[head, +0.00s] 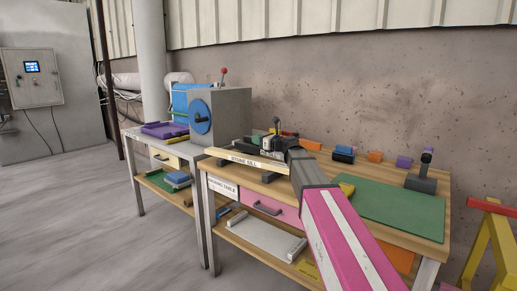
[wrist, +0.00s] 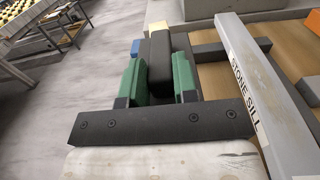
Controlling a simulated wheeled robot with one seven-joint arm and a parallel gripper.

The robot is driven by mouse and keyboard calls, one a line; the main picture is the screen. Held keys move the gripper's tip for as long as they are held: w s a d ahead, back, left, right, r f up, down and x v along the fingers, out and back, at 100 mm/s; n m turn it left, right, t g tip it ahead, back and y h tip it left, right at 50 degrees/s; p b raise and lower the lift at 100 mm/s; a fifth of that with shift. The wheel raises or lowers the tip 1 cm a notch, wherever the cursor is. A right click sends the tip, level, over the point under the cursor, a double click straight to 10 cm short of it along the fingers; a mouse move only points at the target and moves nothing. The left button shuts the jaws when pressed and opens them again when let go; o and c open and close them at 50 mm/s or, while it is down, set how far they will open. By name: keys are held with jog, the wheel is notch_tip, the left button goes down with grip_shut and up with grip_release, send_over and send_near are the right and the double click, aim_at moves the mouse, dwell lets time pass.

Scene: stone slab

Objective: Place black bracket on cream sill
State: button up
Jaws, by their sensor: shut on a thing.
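My gripper (wrist: 158,72) has green fingers that are shut on the black bracket (wrist: 160,50), a dark block showing between them in the wrist view. In that view the sill (wrist: 237,65), a long pale grey bar labelled STONE SILL, runs to the right of the gripper, apart from the bracket. In the head view the sill (head: 240,160) is a cream strip along the workbench's left end. My gripper (head: 262,140) is at the sill's far side there, partly hidden by my wrist. How high the bracket hangs is unclear.
The workbench (head: 375,226) carries a green mat (head: 390,205), orange (head: 375,156) and purple (head: 404,161) blocks and a dark stand (head: 421,183). A grey machine with a blue wheel (head: 200,116) stands beyond the sill. Floor is clear at left.

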jog(key=shift+f, duration=1.9)
jog(key=shift+f, duration=0.1)
jog(key=o, duration=0.9)
jog(key=shift+o, duration=0.2)
jog(key=v, duration=1.2)
jog(key=shift+s, duration=0.1)
